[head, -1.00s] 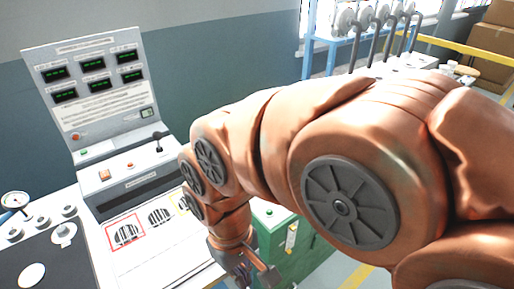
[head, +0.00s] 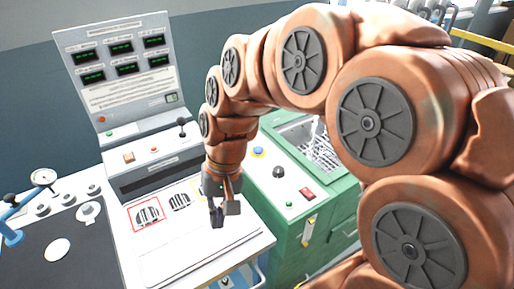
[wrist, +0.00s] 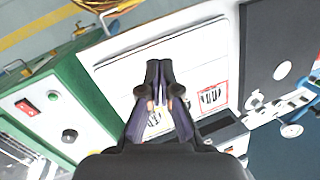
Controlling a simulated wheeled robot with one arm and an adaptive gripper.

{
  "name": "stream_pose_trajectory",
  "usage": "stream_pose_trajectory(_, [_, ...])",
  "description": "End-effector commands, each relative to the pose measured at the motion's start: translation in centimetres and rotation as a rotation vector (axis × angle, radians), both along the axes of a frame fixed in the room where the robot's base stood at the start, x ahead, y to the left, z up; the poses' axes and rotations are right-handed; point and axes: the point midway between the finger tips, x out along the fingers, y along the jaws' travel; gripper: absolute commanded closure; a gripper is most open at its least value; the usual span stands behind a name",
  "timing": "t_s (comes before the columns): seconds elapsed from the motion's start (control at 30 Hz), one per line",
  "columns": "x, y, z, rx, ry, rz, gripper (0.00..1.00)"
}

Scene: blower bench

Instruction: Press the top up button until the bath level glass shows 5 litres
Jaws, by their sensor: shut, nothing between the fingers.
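The green bath unit (head: 290,180) stands right of the white bench. Its top carries a blue button on a yellow ring (head: 258,152), a black knob (head: 278,171) and a red switch (head: 307,193). No label is readable, so I cannot tell for sure which is the top up button. A narrow pale level glass (head: 309,230) is on the front; its reading is too small to tell. My gripper (head: 224,211) is shut and empty, pointing down over the white bench, left of the bath unit and apart from it. In the wrist view the black knob (wrist: 69,135) lies left of my gripper (wrist: 160,92).
A sloped console (head: 120,75) with several green displays stands behind the bench. The bench top (head: 180,265) has framed printed pictures. A wire basket (head: 318,148) sits in the bath opening. A dark panel with a gauge (head: 43,178) is at the left.

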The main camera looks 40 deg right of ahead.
Motion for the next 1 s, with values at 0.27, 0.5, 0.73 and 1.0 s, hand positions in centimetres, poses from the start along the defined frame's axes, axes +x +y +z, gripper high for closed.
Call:
stream_pose_trajectory(0.27, [10.0,-2.8,1.2,0.178,-0.024,-0.321,1.0])
stream_pose_trajectory(0.5, [17.7,-8.9,1.3,0.323,-0.041,-0.628,1.0])
stream_pose_trajectory(0.73, [23.2,-17.8,0.1,0.456,-0.053,-0.946,1.0])
stream_pose_trajectory(1.0, [25.8,-27.6,-1.8,0.556,-0.075,-1.234,1.0])
